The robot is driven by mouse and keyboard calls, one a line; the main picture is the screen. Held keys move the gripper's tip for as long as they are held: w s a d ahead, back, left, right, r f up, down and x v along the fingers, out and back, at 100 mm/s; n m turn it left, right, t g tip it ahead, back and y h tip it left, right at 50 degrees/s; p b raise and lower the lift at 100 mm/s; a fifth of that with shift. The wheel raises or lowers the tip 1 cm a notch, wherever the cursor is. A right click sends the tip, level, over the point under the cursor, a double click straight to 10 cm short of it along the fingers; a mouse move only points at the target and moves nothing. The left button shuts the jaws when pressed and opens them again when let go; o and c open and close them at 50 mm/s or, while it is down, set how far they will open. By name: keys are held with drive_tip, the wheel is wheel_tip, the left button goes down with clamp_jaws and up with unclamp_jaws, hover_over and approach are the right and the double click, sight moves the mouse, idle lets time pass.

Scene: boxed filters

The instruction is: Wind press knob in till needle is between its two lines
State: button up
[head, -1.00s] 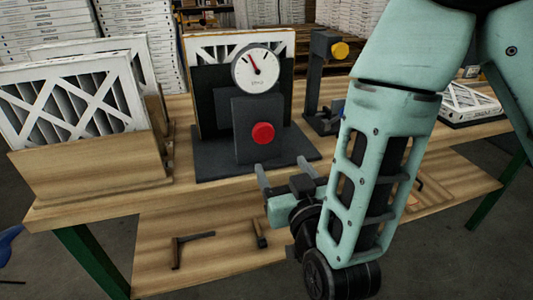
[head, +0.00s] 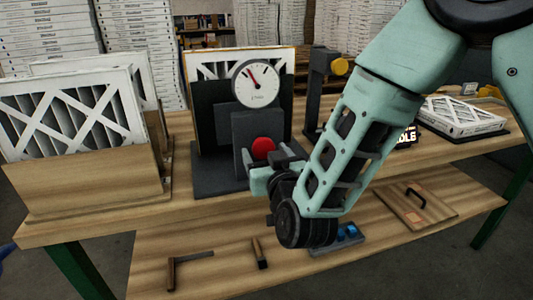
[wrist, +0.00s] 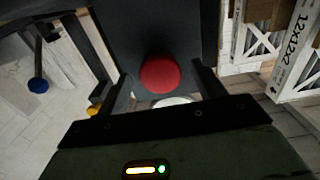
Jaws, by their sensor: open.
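The press (head: 240,130) is a dark upright block on a dark base, holding a white framed filter (head: 275,62). Its round red knob (head: 263,147) faces me. Above it, the white dial (head: 256,84) has a needle (head: 250,77) pointing up and left; its two lines are too small to make out. My gripper (head: 268,162) is open just in front of the knob and partly hides its lower edge. In the wrist view, the red knob (wrist: 160,74) lies between the two spread fingers of my gripper (wrist: 162,82), with gaps on both sides.
Boxed filters (head: 65,115) stand in a wooden holder at left. A dark stand with a yellow knob (head: 340,66) rises right of the press. A flat filter (head: 460,115) lies at right. The lower shelf holds tools and a wooden board (head: 415,200).

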drive_tip(key=c, duration=1)
idle(0.6)
drive_tip(key=o, duration=1)
drive_tip(key=shift+s, duration=0.1)
drive_tip(key=p+v, duration=1.2)
drive_tip(key=v, duration=0.5)
